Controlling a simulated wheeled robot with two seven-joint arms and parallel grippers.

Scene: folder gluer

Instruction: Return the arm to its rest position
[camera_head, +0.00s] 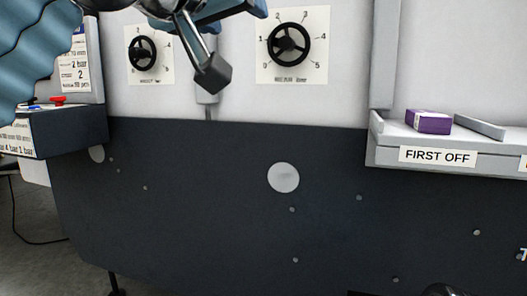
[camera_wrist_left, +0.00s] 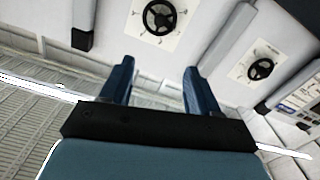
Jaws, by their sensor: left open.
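My left arm (camera_head: 30,55), with its ribbed blue cover, comes in at the upper left of the head view. My left gripper (camera_head: 232,12) is at the top edge, partly cut off, in front of the machine's pale panel. In the left wrist view the two blue fingers of my left gripper (camera_wrist_left: 160,85) stand apart with nothing between them. The gripper is open and empty. My right gripper is not in view.
The panel carries a large dial (camera_head: 289,44) and a smaller dial (camera_head: 142,53). A dark lower panel (camera_head: 230,220) lies beneath. A "FIRST OFF" shelf (camera_head: 385,150) at right holds a purple box (camera_head: 429,122). A dark control box (camera_head: 70,130) juts out at left.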

